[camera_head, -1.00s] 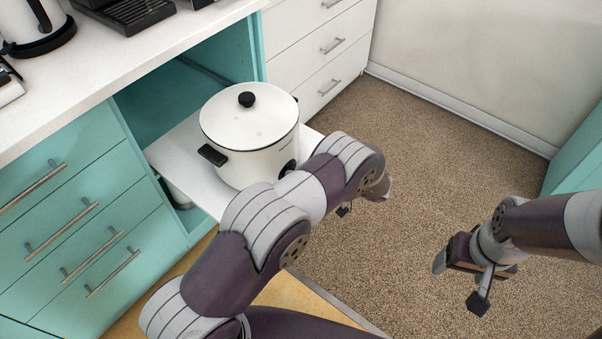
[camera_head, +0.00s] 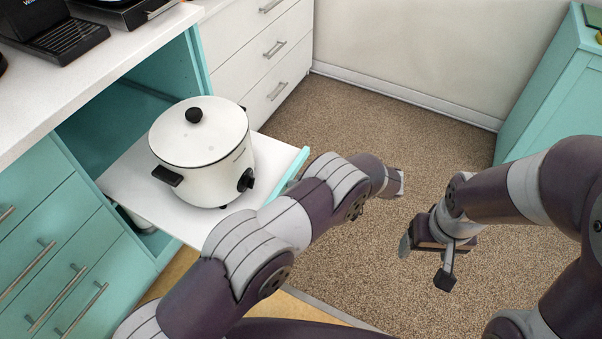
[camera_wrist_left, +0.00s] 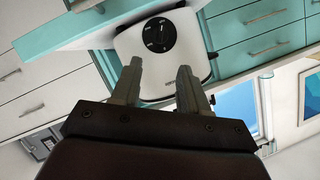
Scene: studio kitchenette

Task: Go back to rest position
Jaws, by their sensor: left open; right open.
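My left arm crosses the middle of the head view. Its gripper (camera_head: 378,200) is at the far end, mostly hidden behind the wrist and apart from the slow cooker. In the left wrist view the left gripper's fingers (camera_wrist_left: 160,88) are spread and empty, with the cooker behind them. My right gripper (camera_head: 430,262) is open and empty over the floor at the right. The white slow cooker (camera_head: 205,150) stands upright, lid on, on the pulled-out white shelf (camera_head: 125,185); its dial also shows in the left wrist view (camera_wrist_left: 160,35).
Teal drawers (camera_head: 50,260) and the white counter (camera_head: 70,85) lie at the left. White drawers (camera_head: 265,50) stand behind. A teal cabinet (camera_head: 545,85) is at the far right. The carpet (camera_head: 400,130) between is clear.

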